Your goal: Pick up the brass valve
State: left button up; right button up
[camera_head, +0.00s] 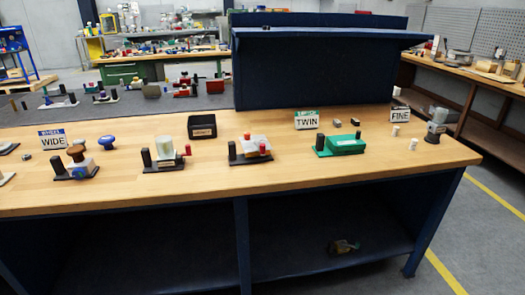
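A small brass-yellow and dark object (344,246), which looks like the brass valve, lies on the dark lower shelf (290,262) of the workbench, right of the middle leg. It is small and dim, so its exact shape is hard to tell. Neither of my grippers is in view.
The wooden bench top (215,195) overhangs the shelf. It bears several fixtures, including a green one (343,145) and a white block with a red knob (254,147). The shelf around the brass object looks clear. Blue bench legs (243,245) stand at the front.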

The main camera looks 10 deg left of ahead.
aim_at(252, 155)
jog(key=i+l+u, duration=0.2)
jog(key=i, duration=0.3)
jog(key=i+l+u, duration=0.15)
jog(key=i, duration=0.4)
jog(key=i+l+u, duration=0.2)
jog(key=i, duration=0.3)
